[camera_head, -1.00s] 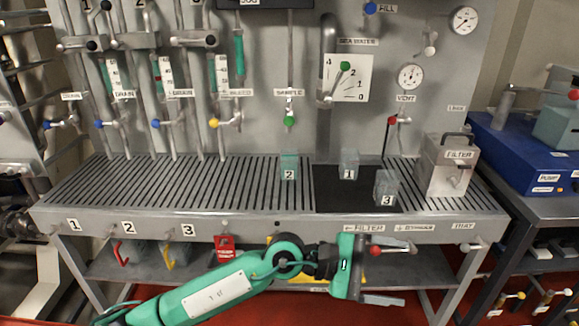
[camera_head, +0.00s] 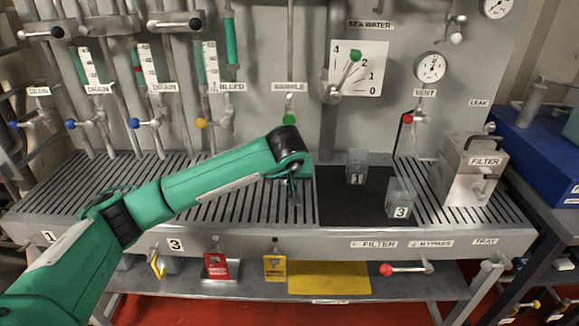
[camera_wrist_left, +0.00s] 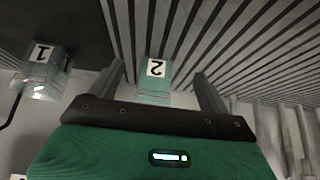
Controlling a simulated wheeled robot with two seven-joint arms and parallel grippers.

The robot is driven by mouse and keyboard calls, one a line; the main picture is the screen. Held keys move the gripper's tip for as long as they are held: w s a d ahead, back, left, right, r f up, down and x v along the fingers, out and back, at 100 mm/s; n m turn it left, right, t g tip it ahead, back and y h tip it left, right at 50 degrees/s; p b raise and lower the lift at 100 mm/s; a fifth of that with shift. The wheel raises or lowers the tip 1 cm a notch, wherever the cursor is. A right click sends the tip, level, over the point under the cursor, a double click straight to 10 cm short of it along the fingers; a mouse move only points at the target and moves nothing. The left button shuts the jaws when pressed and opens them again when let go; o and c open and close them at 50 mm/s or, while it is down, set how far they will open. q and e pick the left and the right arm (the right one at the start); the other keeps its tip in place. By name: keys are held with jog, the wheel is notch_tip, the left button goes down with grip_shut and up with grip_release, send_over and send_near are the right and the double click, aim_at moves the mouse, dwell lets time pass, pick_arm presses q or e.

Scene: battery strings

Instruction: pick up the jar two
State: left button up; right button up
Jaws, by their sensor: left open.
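Jar two is a small clear greenish jar with a white "2" label. In the left wrist view jar two (camera_wrist_left: 153,84) stands on the slatted bench top, and it appears between the two fingers of my left gripper (camera_wrist_left: 160,74). The fingers are apart, with gaps on both sides of the jar. In the head view my left gripper (camera_head: 293,190) points down over the slats, left of the black mat, and its wrist hides jar two. My right gripper is not in view.
Jar one (camera_head: 357,167) and jar three (camera_head: 400,198) stand on the black mat (camera_head: 345,207) to the right. A metal filter box (camera_head: 466,172) stands further right. The sample outlet with its green knob (camera_head: 289,119) is on the panel behind my wrist. The slats at left are free.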

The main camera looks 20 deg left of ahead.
pick_arm(q)
jog(key=w, duration=0.1)
jog(key=w+a, duration=0.1)
jog(key=w, duration=0.3)
jog(key=shift+w+a+p, duration=0.25)
jog(key=shift+p, duration=0.05)
jog(key=w, duration=0.1)
jog(key=w+f, duration=0.1)
jog(key=w+a, duration=0.1)
jog(key=shift+w+f+p, duration=0.2)
jog(key=shift+f+p, duration=0.15)
jog(key=shift+p, duration=0.05)
jog(key=shift+w+a+f, duration=0.15)
jog(key=shift+w+f, duration=0.25)
jog(key=shift+f, duration=0.15)
jog(key=c, duration=1.3)
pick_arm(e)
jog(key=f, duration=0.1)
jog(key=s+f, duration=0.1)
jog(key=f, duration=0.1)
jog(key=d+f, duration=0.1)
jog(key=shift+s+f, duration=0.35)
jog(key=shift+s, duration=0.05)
pick_arm(q)
jog(key=shift+r, duration=0.1)
jog(key=shift+c, duration=0.2)
jog(key=shift+r, duration=0.1)
